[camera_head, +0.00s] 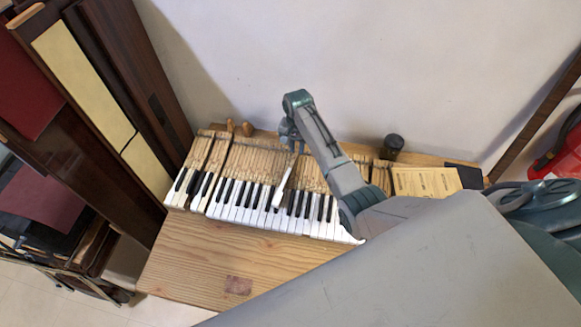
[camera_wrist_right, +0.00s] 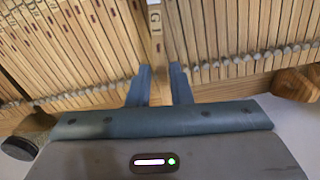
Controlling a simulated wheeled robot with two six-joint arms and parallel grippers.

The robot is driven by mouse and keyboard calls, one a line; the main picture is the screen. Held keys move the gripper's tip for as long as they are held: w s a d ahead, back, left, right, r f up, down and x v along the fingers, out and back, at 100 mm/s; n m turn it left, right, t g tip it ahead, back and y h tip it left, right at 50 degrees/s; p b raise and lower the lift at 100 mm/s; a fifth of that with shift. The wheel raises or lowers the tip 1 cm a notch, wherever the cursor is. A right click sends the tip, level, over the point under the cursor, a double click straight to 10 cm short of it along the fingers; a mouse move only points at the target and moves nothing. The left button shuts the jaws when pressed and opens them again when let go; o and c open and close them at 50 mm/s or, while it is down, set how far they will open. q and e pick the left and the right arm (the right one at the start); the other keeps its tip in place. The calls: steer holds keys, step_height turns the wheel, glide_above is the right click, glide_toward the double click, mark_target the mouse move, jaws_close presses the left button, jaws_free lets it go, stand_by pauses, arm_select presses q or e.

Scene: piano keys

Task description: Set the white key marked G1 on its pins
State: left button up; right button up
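The white key marked G1 (camera_head: 283,188) shows in the head view as a long pale stick with a white front. It lies at a slant above the row of keys, its front over the white keys. In the right wrist view its marked wooden stick (camera_wrist_right: 156,22) runs up between the fingers. My right gripper (camera_head: 292,138) is over the rear of the keyboard, and its two fingers (camera_wrist_right: 160,80) stand on either side of the stick, apparently shut on it. The pins under it are hidden. My left gripper is not in view.
The keyboard (camera_head: 235,192) sits on a wooden bench (camera_head: 200,270). Neighbouring keys lie close on both sides. A dark cylinder (camera_head: 393,143) stands behind, near pale wooden or paper pieces (camera_head: 425,181) at right. Dark panels (camera_head: 110,90) lean at left. The bench front is mostly clear.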

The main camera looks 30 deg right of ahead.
steer(key=shift+f+b, duration=0.3)
steer(key=shift+f, duration=0.55)
stand_by(0.4)
jaws_close()
